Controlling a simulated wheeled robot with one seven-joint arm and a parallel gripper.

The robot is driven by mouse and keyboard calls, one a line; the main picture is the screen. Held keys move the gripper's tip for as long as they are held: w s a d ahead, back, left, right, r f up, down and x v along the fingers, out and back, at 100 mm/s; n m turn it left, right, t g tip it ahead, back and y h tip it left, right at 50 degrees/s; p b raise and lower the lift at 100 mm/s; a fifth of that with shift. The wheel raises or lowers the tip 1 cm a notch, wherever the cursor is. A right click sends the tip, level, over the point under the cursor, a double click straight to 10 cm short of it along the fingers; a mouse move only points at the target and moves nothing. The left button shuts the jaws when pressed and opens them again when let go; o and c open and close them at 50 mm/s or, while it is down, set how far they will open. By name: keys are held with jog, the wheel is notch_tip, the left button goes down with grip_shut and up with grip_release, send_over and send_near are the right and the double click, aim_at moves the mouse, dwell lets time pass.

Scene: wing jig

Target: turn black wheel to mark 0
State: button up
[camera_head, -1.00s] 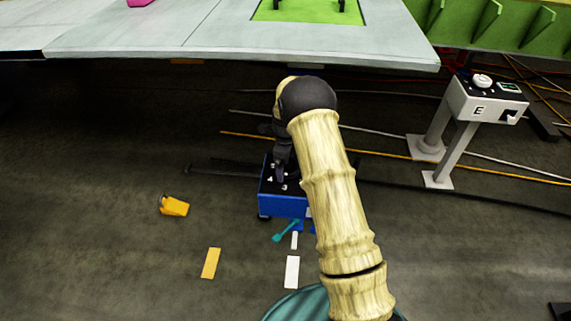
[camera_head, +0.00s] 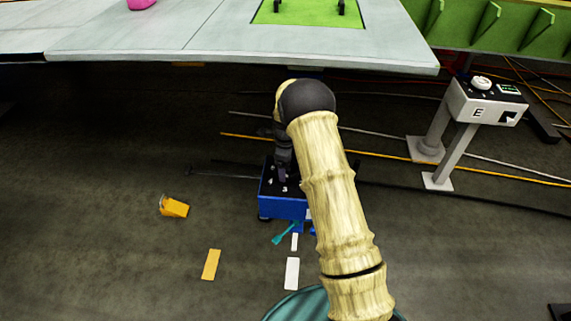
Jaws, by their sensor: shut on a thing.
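A blue box (camera_head: 283,207) with a dark top stands on the floor in the middle of the view. Small white marks show on its top, too small to read. My gripper (camera_head: 283,178) points down onto this top and is shut on the black wheel there. The wheel is dark against dark and mostly hidden by my gripper, so I cannot make out its outline or which mark it stands at.
A teal lever (camera_head: 284,233) sticks out at the box's front. A grey wing panel (camera_head: 390,42) overhangs behind. A grey pedestal marked E (camera_head: 480,108) stands right. A yellow chock (camera_head: 174,207) lies left. Cables (camera_head: 400,156) cross the floor behind the box.

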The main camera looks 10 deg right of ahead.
jog(key=n+p, duration=0.2)
jog(key=n, duration=0.2)
jog(key=shift+s+r+n+p, duration=0.1)
jog(key=shift+r+n+p, duration=0.05)
jog(key=shift+n+p, duration=0.2)
jog(key=n+p, duration=0.1)
jog(key=n, duration=0.3)
jog(key=shift+p, duration=0.4)
jog(key=n+p, duration=0.1)
jog(key=n, duration=0.4)
jog(key=shift+s, duration=0.1)
jog(key=n+p, duration=0.1)
jog(key=n, duration=0.3)
jog(key=shift+d+n, duration=0.1)
jog(key=shift+n, duration=0.15)
jog(key=n, duration=0.4)
jog(key=shift+p, duration=0.35)
jog(key=n, duration=0.5)
jog(key=shift+d, duration=0.15)
jog(key=n+p, duration=0.1)
jog(key=n, duration=0.3)
jog(key=shift+n, duration=1.9)
